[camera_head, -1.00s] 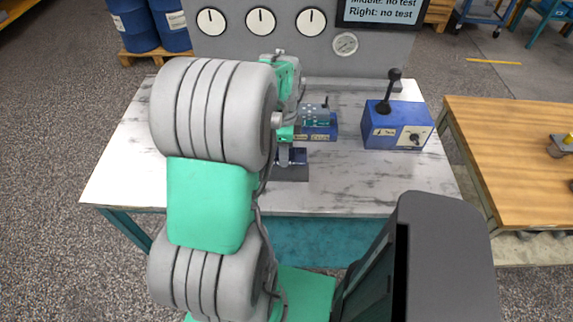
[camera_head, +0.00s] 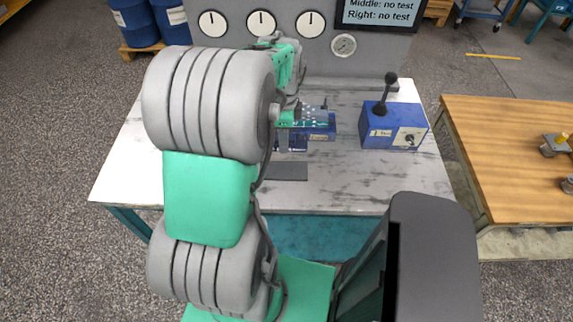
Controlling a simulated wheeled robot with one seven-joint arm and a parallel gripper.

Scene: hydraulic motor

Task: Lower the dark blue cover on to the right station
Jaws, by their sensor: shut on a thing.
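The dark blue cover (camera_head: 291,143) shows as a small dark piece just right of my arm, above a grey pad on the bench. My gripper (camera_head: 284,134) is shut on it, partly hidden behind my arm, so the fingertips show poorly. Behind and to the right is a blue block (camera_head: 319,134) with teal and grey parts (camera_head: 316,115) on top. I cannot tell which of its parts is the right station, nor whether the cover touches the block.
The worn white bench (camera_head: 225,198) has free room in front and at right. A blue control box (camera_head: 393,134) with a black lever stands right of the block. A gauge panel (camera_head: 345,75) rises behind. A wooden table (camera_head: 505,160) is at far right.

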